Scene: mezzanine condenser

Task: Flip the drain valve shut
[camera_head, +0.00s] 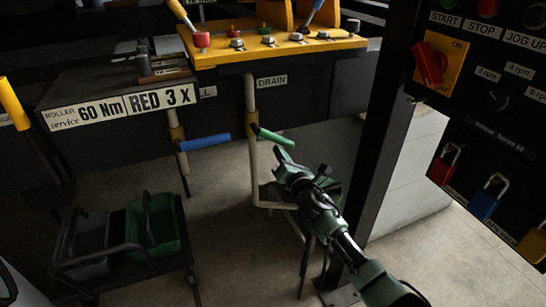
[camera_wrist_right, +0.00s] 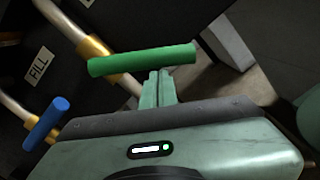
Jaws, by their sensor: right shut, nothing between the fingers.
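The green drain valve handle (camera_head: 274,136) sits on a pale pipe below the DRAIN label (camera_head: 271,80). In the head view it slants down to the right from the pipe. In the right wrist view the green handle (camera_wrist_right: 142,60) lies across the picture, in front of a brass-coloured fitting (camera_wrist_right: 95,47). My right gripper (camera_head: 282,156) is just below the handle's free end. In the right wrist view its fingers (camera_wrist_right: 160,76) are shut, empty, with their tips right at the handle's lower side. I cannot tell whether they touch it. My left gripper is not in view.
A blue handle (camera_head: 205,142) on the neighbouring pipe lies left of the green one. A dark post (camera_head: 385,140) stands right of my arm, beside a control panel with padlocks. A yellow-topped bench (camera_head: 262,52) overhangs the pipes. Bins (camera_head: 155,228) stand lower left.

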